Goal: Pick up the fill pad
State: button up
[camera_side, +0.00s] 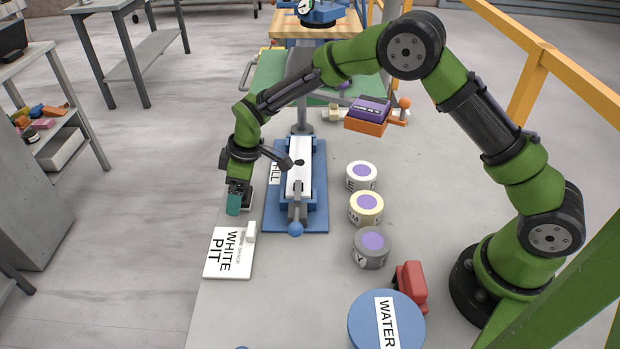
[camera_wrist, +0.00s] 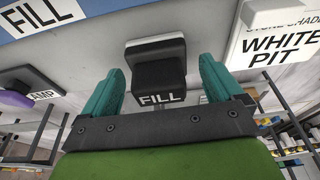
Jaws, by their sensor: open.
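The fill pad (camera_wrist: 158,72) is a dark block with a pale top edge and a "FILL" label, seen in the wrist view. It lies between the two teal fingers of my gripper (camera_wrist: 161,66), with visible gaps on both sides. My gripper is open and not closed on it. In the side view my gripper (camera_side: 234,206) is low over the slab's left edge, pointing down. The pad (camera_side: 247,199) shows there only as a small dark and pale piece just right of the fingers, mostly hidden.
A blue board (camera_side: 318,218) with a "FILL" label and a clamped white bar stands right of my gripper. A "WHITE PIT" tile (camera_side: 229,255) lies in front. Several purple-topped pots (camera_side: 366,208), a red block (camera_side: 411,280) and a blue "WATER" tub (camera_side: 366,310) stand further right.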

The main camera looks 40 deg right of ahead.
jog(key=c, duration=1.2)
jog(key=shift+r, duration=0.1)
notch_tip(320, 180, up, 10)
jog(key=shift+f, duration=0.1)
jog(key=o, duration=0.5)
jog(key=c, duration=0.3)
